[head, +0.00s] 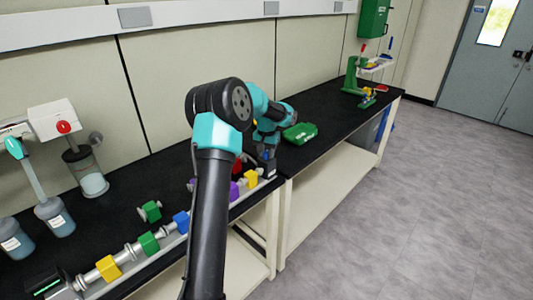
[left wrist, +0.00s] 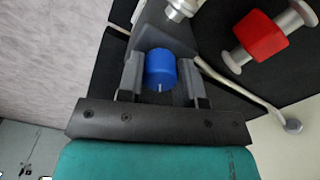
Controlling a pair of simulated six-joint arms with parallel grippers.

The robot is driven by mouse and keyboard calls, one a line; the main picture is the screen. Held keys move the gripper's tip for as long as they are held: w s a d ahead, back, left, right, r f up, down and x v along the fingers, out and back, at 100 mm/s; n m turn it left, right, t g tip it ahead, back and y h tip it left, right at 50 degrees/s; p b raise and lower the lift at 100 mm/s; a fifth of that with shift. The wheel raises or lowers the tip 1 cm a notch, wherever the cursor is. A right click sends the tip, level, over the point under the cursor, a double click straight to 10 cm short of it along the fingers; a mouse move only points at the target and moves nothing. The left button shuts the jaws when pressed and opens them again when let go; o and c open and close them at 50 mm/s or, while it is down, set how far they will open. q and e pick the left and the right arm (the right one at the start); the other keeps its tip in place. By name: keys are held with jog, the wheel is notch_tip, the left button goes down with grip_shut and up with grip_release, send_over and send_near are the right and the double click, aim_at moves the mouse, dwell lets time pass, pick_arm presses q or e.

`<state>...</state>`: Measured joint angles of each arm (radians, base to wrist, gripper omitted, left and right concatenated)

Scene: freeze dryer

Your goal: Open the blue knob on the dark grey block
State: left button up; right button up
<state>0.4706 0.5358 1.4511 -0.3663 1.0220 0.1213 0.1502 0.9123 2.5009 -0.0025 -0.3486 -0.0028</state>
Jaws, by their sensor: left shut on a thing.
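The blue knob (left wrist: 160,68) sits between the two fingers of my left gripper (left wrist: 161,72) in the left wrist view. The fingers are shut on its sides. The dark grey block (left wrist: 166,36) shows behind the knob, partly hidden by it and the fingers. In the head view my left gripper (head: 267,160) points down at the right end of the rail of coloured valves, and the knob is mostly hidden there. My right gripper is not in view.
A red valve piece (left wrist: 260,36) lies close by in the left wrist view. In the head view, yellow (head: 251,178), blue (head: 181,222) and green (head: 149,243) valves line the bench front. A green case (head: 300,132) lies beyond the gripper. Flasks stand at the left.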

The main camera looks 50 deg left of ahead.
aim_at(267, 152)
pick_arm(q)
jog(key=m, duration=0.6)
jog(key=shift+m, duration=0.3)
dwell(0.4)
jog(key=o, duration=0.9)
jog(key=shift+r, duration=0.1)
notch_tip(267, 152, up, 17)
jog(key=shift+r, duration=0.15)
dwell(0.3)
